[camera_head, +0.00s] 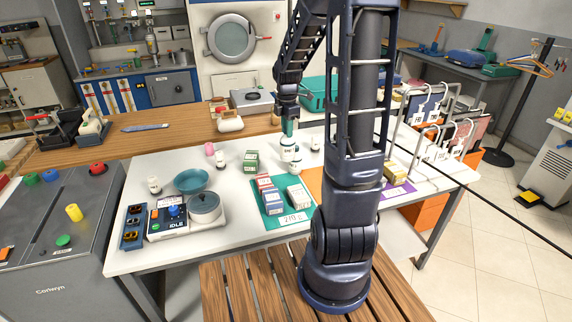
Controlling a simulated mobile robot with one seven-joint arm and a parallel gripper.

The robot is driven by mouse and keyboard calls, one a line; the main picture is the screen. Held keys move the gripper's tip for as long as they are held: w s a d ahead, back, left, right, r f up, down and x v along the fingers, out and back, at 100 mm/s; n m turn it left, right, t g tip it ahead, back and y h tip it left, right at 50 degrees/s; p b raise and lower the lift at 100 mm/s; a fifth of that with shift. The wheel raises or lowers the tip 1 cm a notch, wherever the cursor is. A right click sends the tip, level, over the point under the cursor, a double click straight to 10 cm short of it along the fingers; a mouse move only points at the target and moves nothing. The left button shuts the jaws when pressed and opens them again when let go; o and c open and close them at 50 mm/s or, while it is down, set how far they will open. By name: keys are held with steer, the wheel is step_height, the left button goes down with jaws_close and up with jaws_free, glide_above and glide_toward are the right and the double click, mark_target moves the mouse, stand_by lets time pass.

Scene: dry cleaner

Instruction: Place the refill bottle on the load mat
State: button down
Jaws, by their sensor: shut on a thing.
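My gripper (288,118) is above the back middle of the white table, shut on the teal top of a white bottle (288,150). I take this for the refill bottle. It is upright; I cannot tell whether its base touches the table. A green mat (269,222) lies at the front middle, with several small boxes and a card on it. An orange mat (314,181) lies to its right, partly hidden by my arm, and a purple mat (400,191) further right. I cannot tell which is the load mat.
Small white bottles (315,143) stand near the held one. A teal bowl (191,181), a scale-like device with a pot (204,206) and a blue tray (133,228) are at the left. Wire racks (425,140) stand at the right. A wooden counter (180,132) runs behind.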

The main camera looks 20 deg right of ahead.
mark_target(287, 159)
step_height(287, 159, down, 14)
steer(key=shift+r, duration=0.2)
stand_by(0.4)
steer(key=shift+f, duration=0.1)
steer(key=c, duration=1.1)
jaws_free()
steer(key=shift+c, duration=0.2)
